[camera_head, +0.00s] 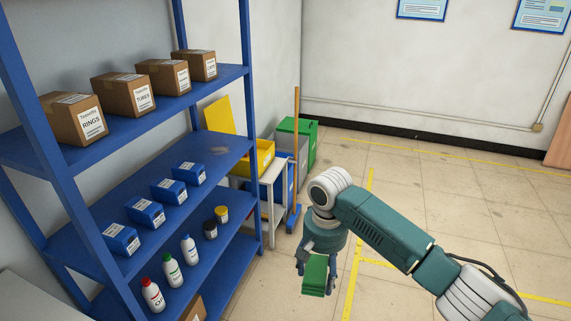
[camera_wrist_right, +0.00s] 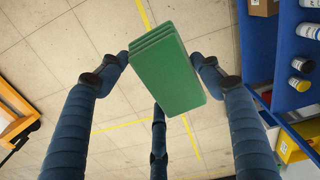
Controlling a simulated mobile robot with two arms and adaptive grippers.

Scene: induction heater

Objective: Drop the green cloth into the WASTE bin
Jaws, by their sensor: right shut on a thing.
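The green cloth (camera_head: 315,274), a folded block, hangs in my right gripper (camera_head: 317,268), whose fingers are shut on it above the floor. In the right wrist view the cloth (camera_wrist_right: 168,70) sits between the blue fingers of the gripper (camera_wrist_right: 163,75) with its layered edge showing. Beyond the shelf stand a green bin (camera_head: 306,128), a grey bin (camera_head: 292,148) and a blue bin (camera_head: 283,188), partly hidden by a small table. No WASTE label can be read on them. The cloth is apart from all of these bins. My left gripper is not in view.
A blue shelf (camera_head: 100,233) with boxes and bottles fills the left. A small pale table (camera_head: 278,172) holds a yellow bin (camera_head: 264,156). A wooden-handled broom (camera_head: 296,120) stands beside the bins. The tiled floor (camera_head: 400,180) at right is clear.

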